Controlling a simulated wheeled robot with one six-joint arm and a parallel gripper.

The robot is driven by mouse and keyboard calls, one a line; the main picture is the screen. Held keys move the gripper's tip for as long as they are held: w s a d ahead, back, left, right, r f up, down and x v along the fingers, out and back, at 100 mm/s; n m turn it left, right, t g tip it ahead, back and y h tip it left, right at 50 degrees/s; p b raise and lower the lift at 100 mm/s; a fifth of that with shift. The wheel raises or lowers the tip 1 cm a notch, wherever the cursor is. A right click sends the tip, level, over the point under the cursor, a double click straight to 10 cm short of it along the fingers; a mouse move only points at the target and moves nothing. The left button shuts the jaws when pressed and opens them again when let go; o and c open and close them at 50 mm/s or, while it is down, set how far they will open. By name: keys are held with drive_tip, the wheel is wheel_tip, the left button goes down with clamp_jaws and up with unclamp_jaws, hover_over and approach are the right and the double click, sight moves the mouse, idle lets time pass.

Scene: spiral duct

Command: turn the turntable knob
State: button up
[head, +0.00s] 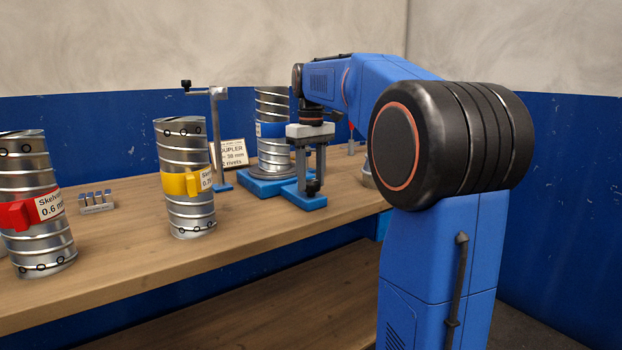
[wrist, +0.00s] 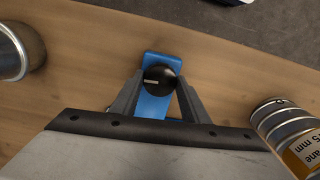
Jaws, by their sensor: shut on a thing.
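The turntable knob is a small black round knob (wrist: 158,79) with a pale line on its top, on a blue bracket (wrist: 153,57) at the bench's front side. My gripper (head: 312,180) points down over it, and in the wrist view its two grey fingers (wrist: 158,88) are shut on the knob, one on each side. In the head view the knob (head: 313,187) shows dark between the fingertips, above the blue bracket. Behind my gripper, a metal spiral duct with a blue band (head: 272,112) stands upright on the turntable (head: 262,184), partly hidden by the gripper.
A duct with a yellow tag (head: 187,212) and one with a red tag (head: 42,238) stand on the wooden bench (head: 110,262). A post with an overhanging arm (head: 217,135) and a sign (head: 234,153) stand beside the turntable. The bench's front left is clear.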

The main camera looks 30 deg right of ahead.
sight(311, 182)
idle(0.3)
drive_tip(key=o, duration=1.1)
drive_tip(key=shift+c, duration=0.2)
wheel_tip(311, 182, up, 17)
drive_tip(key=shift+r, duration=0.2)
drive_tip(key=s+a+f+t, duration=0.2)
drive_tip(key=s+a+f, duration=0.9)
drive_tip(key=s+f, duration=0.3)
drive_tip(key=s+a+f+t, duration=0.1)
drive_tip(key=s+f, duration=0.4)
drive_tip(key=f, duration=0.3)
drive_tip(key=s+a+f+m+t, duration=0.1)
drive_tip(key=s+a+f, duration=0.1)
drive_tip(key=s+f, duration=0.3)
drive_tip(key=s+a+f, duration=0.2)
drive_tip(key=s+f, duration=0.2)
drive_tip(key=f, duration=0.8)
drive_tip(key=shift+s+f+t, duration=0.4)
